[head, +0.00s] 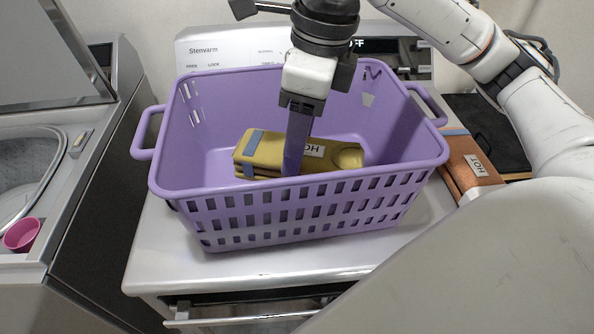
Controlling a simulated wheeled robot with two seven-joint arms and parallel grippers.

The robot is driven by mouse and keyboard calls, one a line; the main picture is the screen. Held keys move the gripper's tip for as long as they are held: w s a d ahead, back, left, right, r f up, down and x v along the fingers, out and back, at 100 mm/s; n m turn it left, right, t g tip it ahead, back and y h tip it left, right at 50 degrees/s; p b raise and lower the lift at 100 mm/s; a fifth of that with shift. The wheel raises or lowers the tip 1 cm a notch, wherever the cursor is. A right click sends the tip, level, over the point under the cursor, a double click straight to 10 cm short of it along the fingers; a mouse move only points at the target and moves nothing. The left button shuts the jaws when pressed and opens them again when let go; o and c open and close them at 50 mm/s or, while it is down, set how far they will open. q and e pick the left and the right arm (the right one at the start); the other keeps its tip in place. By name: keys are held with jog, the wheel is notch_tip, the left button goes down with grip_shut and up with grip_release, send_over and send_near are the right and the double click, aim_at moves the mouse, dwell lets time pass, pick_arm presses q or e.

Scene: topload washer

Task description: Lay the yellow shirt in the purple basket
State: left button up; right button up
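The purple basket (300,190) stands upright on top of the white washer-like appliance in the head view. The folded yellow shirt (262,150) lies inside it, with a white lettered tag and a blue-grey stripe. My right gripper (292,168) reaches down into the basket from above, and its finger covers part of the shirt. I see the fingers edge-on, so whether they are apart, shut or touching the shirt is not clear. My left gripper is not in view.
A brown folded garment (468,165) with a tag lies right of the basket, close to a dark folded item (490,125). An open topload washer (95,170) stands at left, with a pink cup (22,234) on its edge. A control panel (225,55) is behind the basket.

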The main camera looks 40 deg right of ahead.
aim_at(311, 150)
jog(key=shift+f+b, duration=0.35)
jog(key=shift+f, duration=2.65)
jog(key=shift+f, duration=0.1)
jog(key=o, duration=1.3)
jog(key=shift+r, duration=0.25)
jog(key=r, duration=0.4)
jog(key=s+r+p, duration=0.1)
jog(key=r, duration=0.2)
jog(key=d+r+p, duration=0.1)
jog(key=r, duration=0.3)
jog(key=shift+s+d+r, duration=0.1)
jog(key=shift+s+r, duration=0.1)
jog(key=shift+r, duration=0.1)
